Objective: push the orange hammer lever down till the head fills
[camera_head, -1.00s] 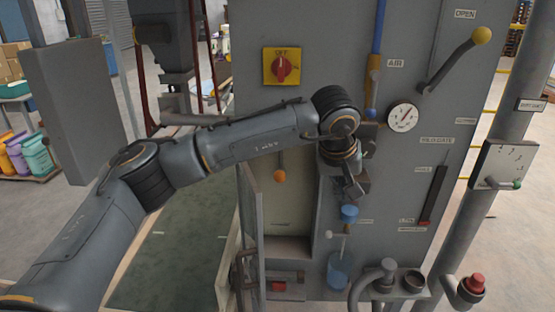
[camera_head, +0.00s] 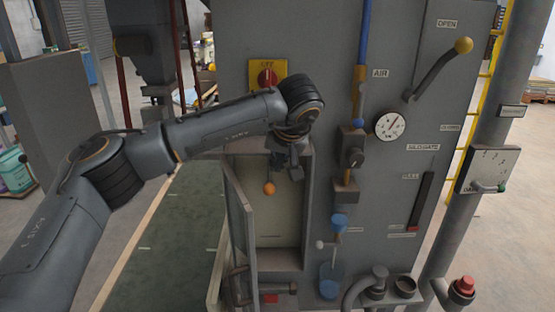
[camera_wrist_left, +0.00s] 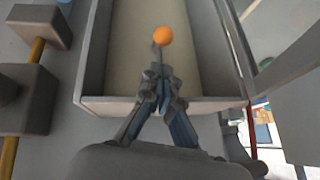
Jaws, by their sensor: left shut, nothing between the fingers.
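The orange ball knob of the hammer lever (camera_head: 269,188) hangs inside an open recess in the grey machine front. It also shows in the left wrist view (camera_wrist_left: 163,36), just beyond the fingertips on a short stem. My left gripper (camera_head: 292,172) is shut and empty at the upper right of the recess, close above and right of the knob in the head view. In the left wrist view the closed fingers (camera_wrist_left: 158,75) point at the knob; I cannot tell whether they touch it. My right gripper does not show.
The recess door (camera_head: 239,222) stands open on the left. Right of the recess are a blue-topped valve (camera_head: 339,222), a gauge (camera_head: 391,124) and a yellow-knobbed lever (camera_head: 463,46). A red-and-yellow switch (camera_head: 267,78) is above. Green floor matting (camera_head: 160,235) lies left.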

